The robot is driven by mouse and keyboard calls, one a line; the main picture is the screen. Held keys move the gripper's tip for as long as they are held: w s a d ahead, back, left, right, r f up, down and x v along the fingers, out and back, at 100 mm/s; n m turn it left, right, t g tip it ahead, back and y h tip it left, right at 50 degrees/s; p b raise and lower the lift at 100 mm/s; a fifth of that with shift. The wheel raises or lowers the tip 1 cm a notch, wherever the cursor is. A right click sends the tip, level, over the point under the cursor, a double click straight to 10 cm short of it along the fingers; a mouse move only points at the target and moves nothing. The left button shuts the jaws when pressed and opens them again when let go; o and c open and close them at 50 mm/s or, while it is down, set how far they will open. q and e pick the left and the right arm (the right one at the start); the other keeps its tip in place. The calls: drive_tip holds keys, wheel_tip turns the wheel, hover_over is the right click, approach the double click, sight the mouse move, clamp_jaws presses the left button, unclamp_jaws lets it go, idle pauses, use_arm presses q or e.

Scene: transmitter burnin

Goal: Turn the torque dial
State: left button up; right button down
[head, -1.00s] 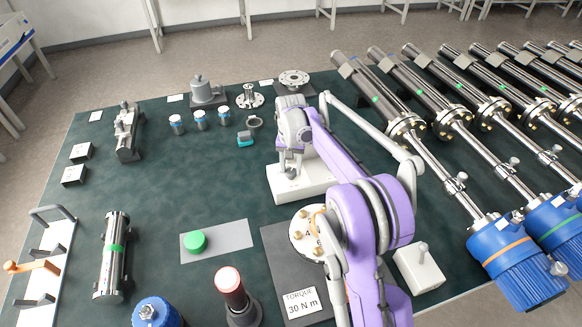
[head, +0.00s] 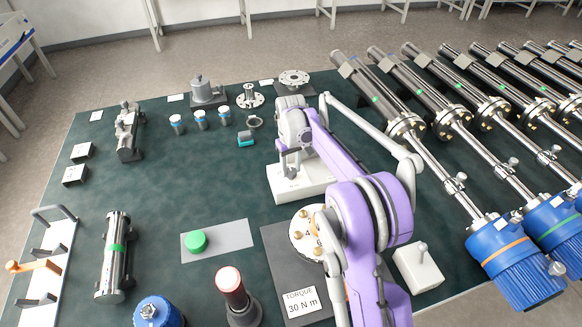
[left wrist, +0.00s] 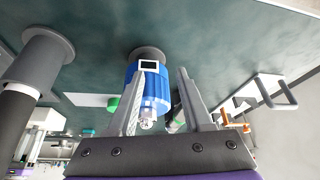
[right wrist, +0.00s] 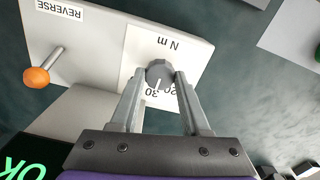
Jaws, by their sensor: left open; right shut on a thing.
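The torque dial (right wrist: 160,72) is a small grey knob with a white mark, on a white "N m" scale plate showing 20 and 30. It sits on a pale box (head: 306,187), in the middle of the table in the head view. My right gripper (head: 290,172) is at this box, its fingers shut on either side of the dial. In the head view the gripper hides the dial. A card (head: 302,302) reads "TORQUE 30 N m". My left gripper (left wrist: 162,88) is open and empty, with a blue-capped unit (left wrist: 153,85) beyond its fingers.
An orange-knobbed lever (right wrist: 37,77) beside a REVERSE label stands on the same box. Long tubes with blue ends (head: 520,262) fill the right side.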

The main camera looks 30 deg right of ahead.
sight(291, 171)
idle(0.5)
drive_tip(key=shift+c, duration=1.9)
unclamp_jaws()
drive_tip(key=shift+r, duration=0.1)
wheel_tip(291, 171, up, 11)
drive_tip(key=shift+p, duration=0.4)
drive_tip(key=shift+f, duration=0.2)
